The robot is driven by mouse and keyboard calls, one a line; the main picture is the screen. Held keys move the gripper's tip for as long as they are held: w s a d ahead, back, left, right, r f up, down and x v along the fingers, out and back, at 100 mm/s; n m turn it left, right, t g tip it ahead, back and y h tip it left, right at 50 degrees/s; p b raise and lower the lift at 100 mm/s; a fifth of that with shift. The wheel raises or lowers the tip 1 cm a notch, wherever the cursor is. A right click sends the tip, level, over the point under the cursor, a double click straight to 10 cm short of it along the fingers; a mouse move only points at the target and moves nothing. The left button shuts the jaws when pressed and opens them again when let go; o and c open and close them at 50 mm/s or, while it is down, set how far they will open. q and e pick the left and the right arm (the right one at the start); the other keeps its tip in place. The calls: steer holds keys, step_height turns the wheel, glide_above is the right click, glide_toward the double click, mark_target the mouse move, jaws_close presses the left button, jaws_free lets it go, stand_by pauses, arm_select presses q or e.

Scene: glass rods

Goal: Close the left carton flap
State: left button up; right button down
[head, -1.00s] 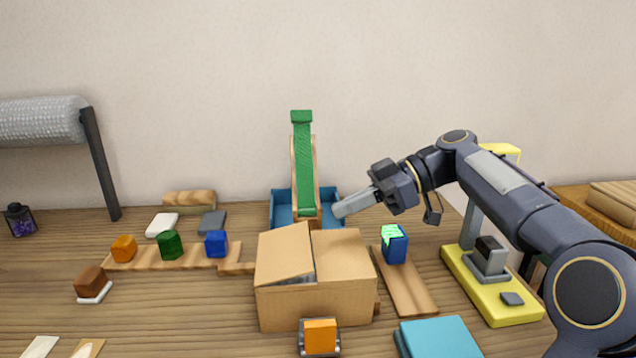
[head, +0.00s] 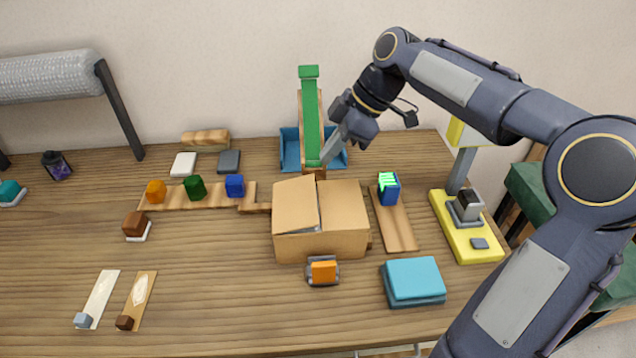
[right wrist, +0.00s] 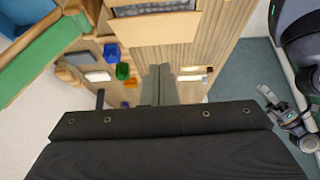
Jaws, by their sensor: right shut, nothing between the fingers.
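The brown cardboard carton (head: 320,243) stands mid-table in the head view. Its left flap (head: 294,204) is tilted up a little, with a narrow dark gap beside the right flap (head: 344,205), which lies about flat. My right gripper (head: 324,158) is shut and empty, pointing down-left behind the carton, in front of the green strip's lower end. It looks apart from the flaps. In the right wrist view its fingers (right wrist: 158,85) are together, below the carton (right wrist: 155,29). A dark jointed part, seemingly my left gripper (right wrist: 288,115), shows at the right; its jaws are unclear.
A blue tray (head: 290,150) with an upright green strip (head: 310,115) stands behind the carton. A blue block (head: 388,190) is at its right, and coloured blocks on a wooden strip (head: 216,197) at its left. An orange block (head: 323,271) sits in front.

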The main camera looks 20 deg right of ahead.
glide_above(308, 200)
steer(key=d, duration=0.1)
steer(key=f, duration=0.5)
steer(key=shift+s+d+f, duration=0.1)
steer(key=shift+s+d, duration=0.1)
steer(key=shift+s, duration=0.1)
steer(key=f, duration=0.3)
steer(key=shift+d+f, duration=0.2)
steer(key=shift+f, duration=0.05)
steer(key=shift+d+f+p, duration=0.1)
steer(key=shift+f+p, duration=0.2)
steer(key=shift+f, duration=0.2)
